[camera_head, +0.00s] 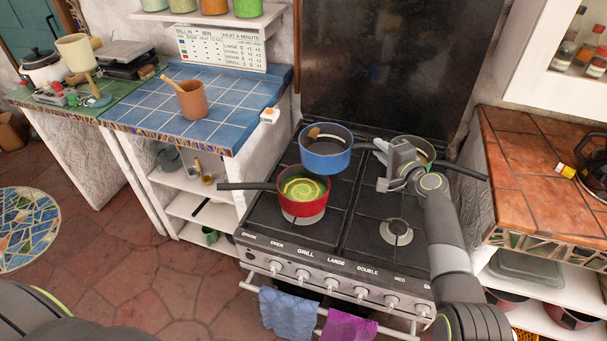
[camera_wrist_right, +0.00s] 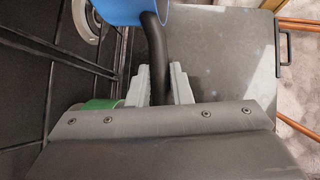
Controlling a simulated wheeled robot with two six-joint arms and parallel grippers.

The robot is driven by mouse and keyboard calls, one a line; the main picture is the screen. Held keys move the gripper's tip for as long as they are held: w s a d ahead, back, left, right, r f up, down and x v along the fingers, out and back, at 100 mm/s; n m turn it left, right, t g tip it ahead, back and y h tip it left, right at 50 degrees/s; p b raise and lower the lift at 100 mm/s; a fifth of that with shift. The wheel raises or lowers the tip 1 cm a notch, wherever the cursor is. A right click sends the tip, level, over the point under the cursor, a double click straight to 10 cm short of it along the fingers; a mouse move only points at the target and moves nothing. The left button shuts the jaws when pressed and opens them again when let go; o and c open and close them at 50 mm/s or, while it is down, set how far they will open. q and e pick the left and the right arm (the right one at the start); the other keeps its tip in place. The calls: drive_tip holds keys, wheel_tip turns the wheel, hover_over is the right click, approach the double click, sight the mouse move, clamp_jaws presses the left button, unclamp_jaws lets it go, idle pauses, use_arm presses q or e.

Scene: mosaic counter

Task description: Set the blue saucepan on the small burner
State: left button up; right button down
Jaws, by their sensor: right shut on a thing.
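The blue saucepan (camera_head: 325,160) is over the back left of the stove, with a wooden thing showing inside it. My right gripper (camera_head: 384,160) is shut on its dark handle (camera_wrist_right: 155,65), which passes between the fingers in the right wrist view (camera_wrist_right: 160,85). The pan looks raised, but its gap above the hob is hard to judge. A bare burner (camera_head: 396,232) shows at the front right of the hob; I cannot tell from its look whether it is the small one. Another burner (camera_wrist_right: 88,20) shows in the right wrist view. My left gripper is out of view.
A red pan (camera_head: 300,202) with green and yellow contents stands on the front left burner, its handle pointing left. A green pot (camera_head: 427,148) is at the back right, partly behind my right arm. A tiled counter (camera_head: 520,150) is right of the stove.

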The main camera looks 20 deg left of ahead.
drive_tip(key=shift+w+f+m, duration=0.15)
drive_tip(key=shift+f+m, duration=0.15)
drive_tip(key=shift+m, duration=0.1)
